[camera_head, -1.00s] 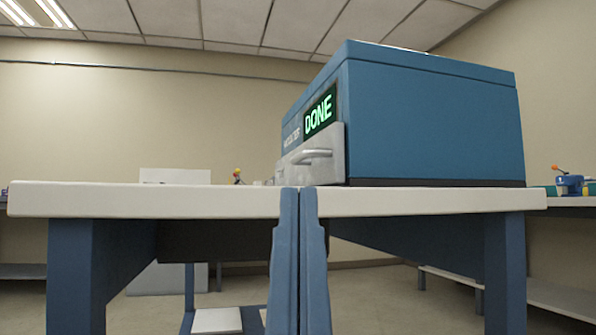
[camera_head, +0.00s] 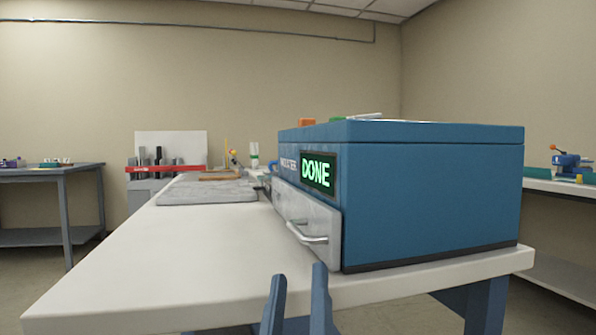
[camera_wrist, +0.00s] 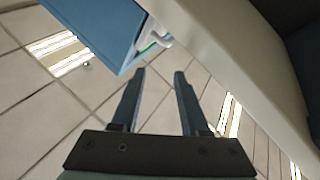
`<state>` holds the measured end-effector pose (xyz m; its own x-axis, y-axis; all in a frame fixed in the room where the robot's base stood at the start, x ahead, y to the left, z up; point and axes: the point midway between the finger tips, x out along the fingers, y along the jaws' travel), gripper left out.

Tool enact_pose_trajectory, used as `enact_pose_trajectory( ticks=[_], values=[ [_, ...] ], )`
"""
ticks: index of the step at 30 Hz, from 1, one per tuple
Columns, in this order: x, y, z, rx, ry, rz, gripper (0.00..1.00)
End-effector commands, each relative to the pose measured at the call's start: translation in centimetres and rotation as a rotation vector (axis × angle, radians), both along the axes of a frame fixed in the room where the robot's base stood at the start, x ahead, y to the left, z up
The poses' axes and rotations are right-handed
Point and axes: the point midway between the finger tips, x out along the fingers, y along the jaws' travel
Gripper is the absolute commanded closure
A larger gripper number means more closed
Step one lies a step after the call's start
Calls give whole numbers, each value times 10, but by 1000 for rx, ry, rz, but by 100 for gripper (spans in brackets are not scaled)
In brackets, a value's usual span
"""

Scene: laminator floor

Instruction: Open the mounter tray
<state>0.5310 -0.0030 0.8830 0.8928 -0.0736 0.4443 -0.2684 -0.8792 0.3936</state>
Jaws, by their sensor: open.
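The mounter is a blue box (camera_head: 430,205) with a lit green DONE display (camera_head: 318,173), standing on the white table. Its grey tray front (camera_head: 300,218) sits flush against the box, low on the left face, and carries a silver handle (camera_head: 308,234). The tray looks closed. My gripper (camera_head: 298,270) is open and empty, in front of the table edge, below and apart from the handle. The wrist view shows its two spread fingers (camera_wrist: 159,72) with nothing between them, and a corner of the blue box (camera_wrist: 95,25) beyond them.
The white table (camera_head: 150,270) has free room left of the mounter. A grey slab (camera_head: 207,191) lies further back. A rack with a red bar (camera_head: 165,168) stands behind. Side tables are at left (camera_head: 50,172) and right (camera_head: 560,187).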

Motion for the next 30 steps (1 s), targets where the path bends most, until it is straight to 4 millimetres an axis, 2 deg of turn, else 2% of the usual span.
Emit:
enact_pose_trajectory(
  ticks=[1, 15, 23, 30],
  values=[
    [5, 1, 17, -30, 33, -18, 55],
    [27, 5, 32, -336, 278, -150, 55],
    [25, 8, 38, -532, 412, -193, 55],
    [15, 12, 42, -724, 529, -210, 55]
  ],
)
